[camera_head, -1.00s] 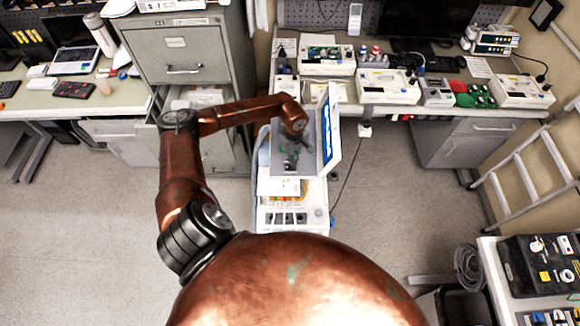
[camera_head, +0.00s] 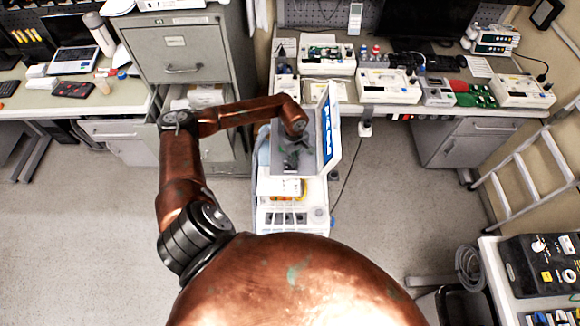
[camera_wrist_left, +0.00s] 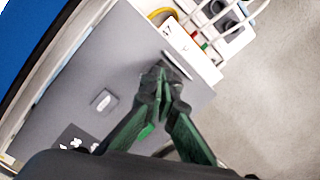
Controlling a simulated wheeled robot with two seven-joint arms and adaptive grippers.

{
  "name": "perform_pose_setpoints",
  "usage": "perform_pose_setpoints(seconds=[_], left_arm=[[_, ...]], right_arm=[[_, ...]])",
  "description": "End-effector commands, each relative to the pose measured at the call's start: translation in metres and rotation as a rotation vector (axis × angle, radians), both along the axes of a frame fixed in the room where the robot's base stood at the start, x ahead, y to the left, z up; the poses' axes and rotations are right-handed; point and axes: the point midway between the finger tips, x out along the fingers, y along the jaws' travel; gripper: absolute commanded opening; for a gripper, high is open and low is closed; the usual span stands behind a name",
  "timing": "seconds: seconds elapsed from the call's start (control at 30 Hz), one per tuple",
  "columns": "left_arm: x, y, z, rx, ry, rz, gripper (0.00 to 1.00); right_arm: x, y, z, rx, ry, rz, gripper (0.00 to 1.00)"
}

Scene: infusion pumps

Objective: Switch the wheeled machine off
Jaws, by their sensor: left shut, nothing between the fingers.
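The wheeled machine (camera_head: 290,218) is a white cart with a tilted screen (camera_head: 328,138) on top, seen from above near the middle of the head view. My left gripper (camera_head: 290,160) is over the grey panel below the screen, partly hidden by my arm. In the left wrist view the green fingers of my left gripper (camera_wrist_left: 160,90) are shut and empty over the grey panel (camera_wrist_left: 140,62), close to its edge. A small light grey square button (camera_wrist_left: 103,100) shows on that panel, left of the fingertips. I cannot tell whether the fingertips touch the panel. My right gripper does not show.
A bench (camera_head: 400,112) with several white devices stands behind the machine. A grey filing cabinet (camera_head: 178,52) stands at the left, a ladder (camera_head: 525,170) at the right.

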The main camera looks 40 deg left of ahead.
Motion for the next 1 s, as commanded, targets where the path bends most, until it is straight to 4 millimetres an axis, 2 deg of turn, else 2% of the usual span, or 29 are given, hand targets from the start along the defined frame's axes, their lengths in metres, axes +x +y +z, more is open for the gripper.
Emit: perform_pose_setpoints(seconds=[1.0], left_arm=[[0.0, 0.0, -0.012, 0.0, 0.0, 0.0, 0.0]], right_arm=[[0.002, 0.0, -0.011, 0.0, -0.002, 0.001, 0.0]])
